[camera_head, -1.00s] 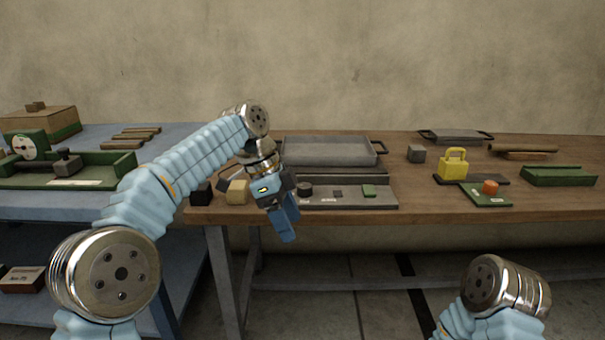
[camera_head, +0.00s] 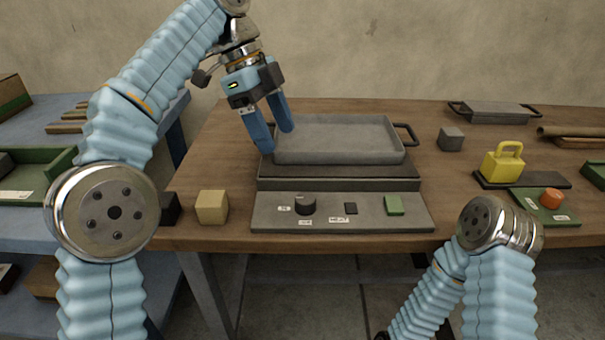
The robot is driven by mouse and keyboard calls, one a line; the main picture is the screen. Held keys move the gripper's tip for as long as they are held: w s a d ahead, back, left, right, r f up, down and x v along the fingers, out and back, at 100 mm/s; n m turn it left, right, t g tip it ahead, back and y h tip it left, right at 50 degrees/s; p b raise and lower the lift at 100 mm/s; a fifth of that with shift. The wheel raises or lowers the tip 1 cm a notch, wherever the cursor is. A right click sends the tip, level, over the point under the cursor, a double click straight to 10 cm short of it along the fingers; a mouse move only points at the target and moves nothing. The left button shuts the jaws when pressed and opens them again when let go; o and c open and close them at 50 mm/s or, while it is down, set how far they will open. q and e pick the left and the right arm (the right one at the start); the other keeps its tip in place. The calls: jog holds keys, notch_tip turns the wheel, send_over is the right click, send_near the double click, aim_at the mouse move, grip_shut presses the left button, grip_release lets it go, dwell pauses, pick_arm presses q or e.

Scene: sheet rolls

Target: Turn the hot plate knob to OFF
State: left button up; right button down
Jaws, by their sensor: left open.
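The hot plate's grey control panel (camera_head: 370,222) lies at the front of the wooden table. Its dark round knob (camera_head: 305,205) is on the panel's left part, with small white labels beside and below it. A small dark square (camera_head: 350,208) and a green square button (camera_head: 394,205) sit to its right. A grey tray (camera_head: 340,152) rests on the dark plate behind the panel. My left gripper (camera_head: 271,140) is open and empty, fingers pointing down, above and behind the knob near the tray's left edge. My right gripper is not visible; only part of that arm shows.
A beige block (camera_head: 212,207) and a black block (camera_head: 170,208) stand left of the panel. To the right are a grey cube (camera_head: 451,139), a yellow weight (camera_head: 502,163) and a green plate with an orange knob (camera_head: 552,195). Bare table lies between the panel and these.

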aim_at(305, 198)
pick_arm(q)
jog(key=b+x, duration=0.3)
jog(key=x, duration=1)
jog(key=shift+d+f, duration=0.15)
jog(key=shift+f, duration=0.2)
jog(key=c, duration=1)
